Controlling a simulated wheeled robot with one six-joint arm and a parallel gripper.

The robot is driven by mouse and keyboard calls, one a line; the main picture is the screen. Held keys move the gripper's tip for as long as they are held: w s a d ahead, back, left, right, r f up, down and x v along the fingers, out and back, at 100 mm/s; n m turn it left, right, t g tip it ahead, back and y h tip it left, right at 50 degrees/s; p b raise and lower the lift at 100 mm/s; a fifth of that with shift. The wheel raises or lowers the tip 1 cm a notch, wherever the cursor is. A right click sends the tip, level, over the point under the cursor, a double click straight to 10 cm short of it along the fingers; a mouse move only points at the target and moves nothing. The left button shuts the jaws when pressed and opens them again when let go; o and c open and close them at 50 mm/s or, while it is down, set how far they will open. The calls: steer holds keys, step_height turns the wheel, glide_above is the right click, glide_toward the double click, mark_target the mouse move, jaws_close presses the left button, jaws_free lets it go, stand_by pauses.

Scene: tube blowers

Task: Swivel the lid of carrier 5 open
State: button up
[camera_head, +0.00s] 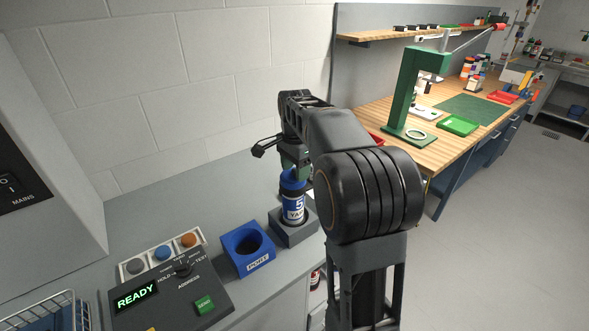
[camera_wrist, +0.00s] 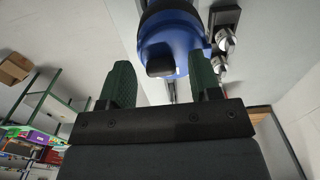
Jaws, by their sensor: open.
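Carrier 5 (camera_head: 294,207) stands upright in a grey square holder (camera_head: 293,232) on the grey counter. It has a blue top, a white label with a 5, and dark bands. Its blue lid (camera_head: 293,180) is partly hidden by my gripper (camera_head: 290,160), which is at the top of the carrier. In the wrist view the blue lid (camera_wrist: 172,45) with a black tab (camera_wrist: 160,64) lies just beyond my green fingertips. My gripper (camera_wrist: 161,78) is open, with one finger on each side of the tab. I cannot tell whether the fingers touch the lid.
A blue block marked PORT (camera_head: 247,250) with a round hole stands left of the carrier. A control panel reading READY (camera_head: 170,290) and a tray of coloured caps (camera_head: 163,254) are further left. A wooden workbench (camera_head: 380,120) with a green stand is behind right.

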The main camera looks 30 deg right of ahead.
steer(key=shift+f, duration=0.2)
steer(key=c, duration=0.9)
